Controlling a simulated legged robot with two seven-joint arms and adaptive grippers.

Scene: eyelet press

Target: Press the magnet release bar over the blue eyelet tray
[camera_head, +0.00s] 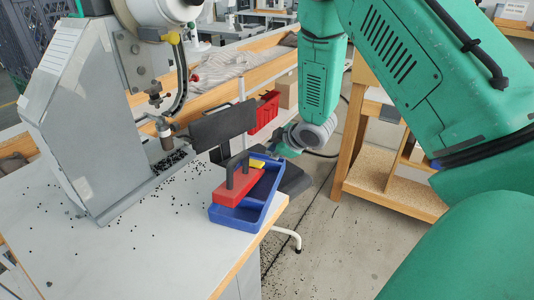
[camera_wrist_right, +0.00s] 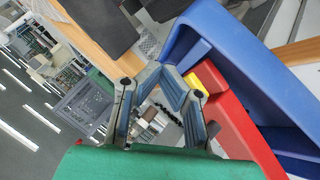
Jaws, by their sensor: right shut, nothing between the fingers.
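The blue eyelet tray (camera_head: 265,205) stands at the right corner of the white table; its wall also shows in the right wrist view (camera_wrist_right: 240,65). A red magnet block (camera_head: 228,194) with a black handle (camera_head: 238,168) sits at the tray; its red side shows in the wrist view (camera_wrist_right: 225,115). A yellow bar (camera_head: 258,163) is at the block's far end and shows small in the wrist view (camera_wrist_right: 193,83). My right gripper (camera_head: 283,149) is shut and empty, just beyond and right of the yellow bar. Its fingertips (camera_wrist_right: 166,72) appear close to the bar; contact cannot be told.
The grey eyelet press (camera_head: 75,120) stands left of the tray, with a dark plate (camera_head: 222,127) near my right gripper. Small black eyelets are scattered on the white table (camera_head: 150,250). A red bin (camera_head: 265,111) is behind. A wooden shelf (camera_head: 385,190) stands to the right.

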